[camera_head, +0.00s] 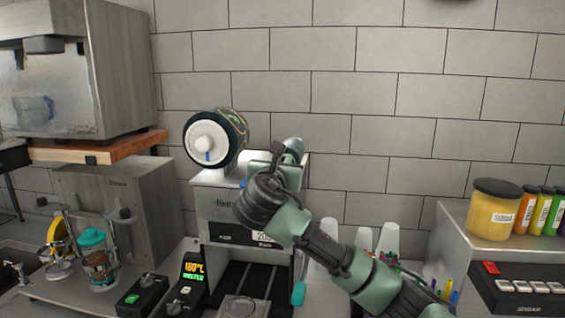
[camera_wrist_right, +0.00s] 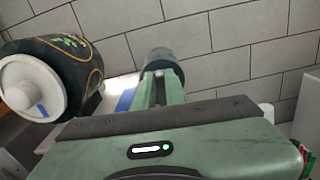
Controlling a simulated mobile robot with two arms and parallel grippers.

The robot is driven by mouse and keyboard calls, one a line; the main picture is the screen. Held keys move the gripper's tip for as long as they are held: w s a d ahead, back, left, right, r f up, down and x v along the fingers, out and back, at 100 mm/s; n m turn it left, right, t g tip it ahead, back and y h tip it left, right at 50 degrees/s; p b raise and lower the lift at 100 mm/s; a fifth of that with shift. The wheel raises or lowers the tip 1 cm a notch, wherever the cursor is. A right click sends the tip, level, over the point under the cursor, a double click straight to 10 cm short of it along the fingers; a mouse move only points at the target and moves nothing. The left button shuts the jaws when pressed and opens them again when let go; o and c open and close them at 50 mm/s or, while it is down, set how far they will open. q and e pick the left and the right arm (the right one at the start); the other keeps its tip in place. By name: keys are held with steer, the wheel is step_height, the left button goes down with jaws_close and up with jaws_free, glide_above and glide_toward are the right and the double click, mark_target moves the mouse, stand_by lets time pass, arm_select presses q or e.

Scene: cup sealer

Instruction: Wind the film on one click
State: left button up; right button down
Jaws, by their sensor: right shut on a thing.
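The film roll (camera_head: 228,130) is a dark green cylinder with a white hub and a blue mark, at the top of the cup sealer (camera_head: 222,205). It also shows at the left of the right wrist view (camera_wrist_right: 75,65). A grey-teal cylindrical knob (camera_head: 294,147) is at the sealer's top right, and it lies straight ahead of the fingers in the right wrist view (camera_wrist_right: 162,60). My right gripper (camera_head: 281,160) is shut on this knob, right of the film roll. Its wrist hides part of the sealer's top and front. My left gripper is not in view.
White cup stacks (camera_head: 388,240) stand right of the sealer, partly behind my right arm. A yellow jar (camera_head: 492,212) and smaller bottles stand on a unit at the right.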

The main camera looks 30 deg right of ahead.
steer(key=shift+s+d+f+m+b, duration=0.2)
steer(key=shift+f+m+b, duration=0.3)
steer(key=shift+m+b, duration=2.3)
steer(key=shift+s+d+f+m+b, duration=0.2)
steer(key=shift+f+m+b, duration=0.5)
steer(key=shift+m, duration=4.1)
steer(key=shift+s+d+f+m+b, duration=0.1)
steer(key=shift+d+f+m+b, duration=0.25)
steer(key=shift+m+b, duration=2.55)
steer(key=shift+m+p, duration=0.95)
steer(key=shift+m, duration=0.05)
steer(key=c, duration=1.5)
jaws_free()
steer(key=shift+o, duration=0.2)
